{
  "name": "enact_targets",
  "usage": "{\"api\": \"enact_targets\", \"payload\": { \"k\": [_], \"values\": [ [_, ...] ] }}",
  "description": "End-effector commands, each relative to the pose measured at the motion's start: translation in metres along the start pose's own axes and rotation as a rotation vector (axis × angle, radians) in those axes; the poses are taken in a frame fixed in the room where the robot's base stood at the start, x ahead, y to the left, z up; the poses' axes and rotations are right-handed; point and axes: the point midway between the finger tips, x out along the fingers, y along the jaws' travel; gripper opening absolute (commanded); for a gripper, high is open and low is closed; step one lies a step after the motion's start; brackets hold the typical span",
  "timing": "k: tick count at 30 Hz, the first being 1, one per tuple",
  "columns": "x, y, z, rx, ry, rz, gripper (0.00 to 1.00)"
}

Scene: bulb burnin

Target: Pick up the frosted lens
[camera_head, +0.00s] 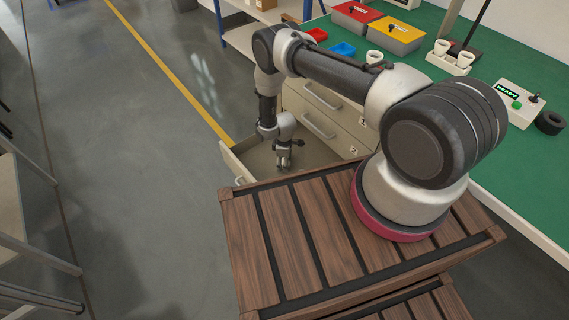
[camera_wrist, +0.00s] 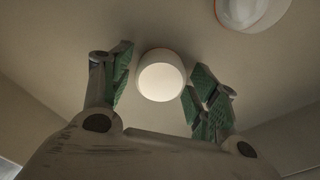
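A short round white piece (camera_wrist: 161,76), which looks like the frosted lens, sits on the drawer floor in the wrist view. Its paler round face is towards the camera. My gripper (camera_wrist: 159,80) is open, with one green-padded finger on each side of the piece. A small gap shows on both sides, so the fingers do not appear to touch it. In the head view my gripper (camera_head: 284,164) reaches down into the open drawer (camera_head: 246,160). I cannot make out the lens there.
A white round thing with an orange edge (camera_wrist: 250,10) lies at the upper right of the wrist view. Drawer walls rise around the gripper. The green bench (camera_head: 480,75) holds red and yellow boxes (camera_head: 393,35), white cups and a control box (camera_head: 521,102).

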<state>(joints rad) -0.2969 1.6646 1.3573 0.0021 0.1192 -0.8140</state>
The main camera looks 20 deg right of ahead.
Motion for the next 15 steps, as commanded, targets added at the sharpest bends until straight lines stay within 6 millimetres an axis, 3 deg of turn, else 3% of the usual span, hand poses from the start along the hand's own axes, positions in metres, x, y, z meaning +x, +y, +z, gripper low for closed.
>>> {"api": "enact_targets", "payload": {
  "k": [1, 3, 15],
  "values": [
    [-0.0001, 0.0, 0.0, 0.0, 0.0, 0.0, 0.46],
    [-0.0002, 0.0, 0.0, 0.0, 0.0, 0.0, 0.36],
    [-0.003, 0.0002, -0.0002, 0.0, 0.0, 0.0, 0.35]
  ]
}}
